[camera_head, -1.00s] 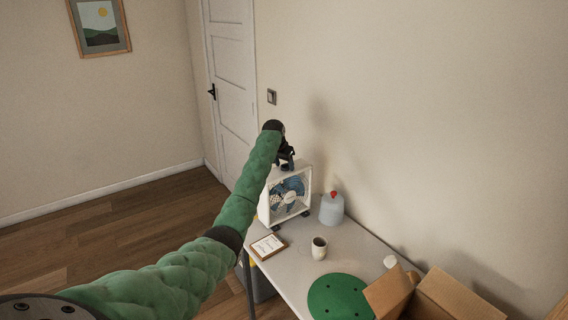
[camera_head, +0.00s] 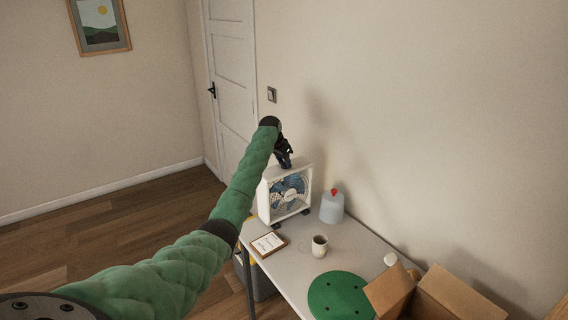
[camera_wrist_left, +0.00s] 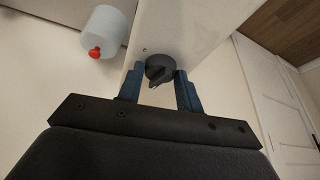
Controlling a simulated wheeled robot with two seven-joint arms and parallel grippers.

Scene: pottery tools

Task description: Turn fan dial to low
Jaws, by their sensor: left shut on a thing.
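A white box fan (camera_head: 290,193) with a blue rotor behind its grille stands upright at the far end of the table. In the left wrist view its dark dial (camera_wrist_left: 158,70) sits on the fan's white top (camera_wrist_left: 190,40). My left gripper (camera_wrist_left: 160,84) is above the fan top, with one blue finger on each side of the dial, shut on it. In the head view my left gripper (camera_head: 285,163) reaches down onto the fan top and hides the dial. Dial markings cannot be read. My right gripper is not in view.
A jug with a red cap (camera_head: 332,207) stands right of the fan. A notepad (camera_head: 268,244), a mug (camera_head: 319,246), a green disc (camera_head: 340,298) and a cardboard box (camera_head: 440,298) occupy the table (camera_head: 292,262). The wall is close behind.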

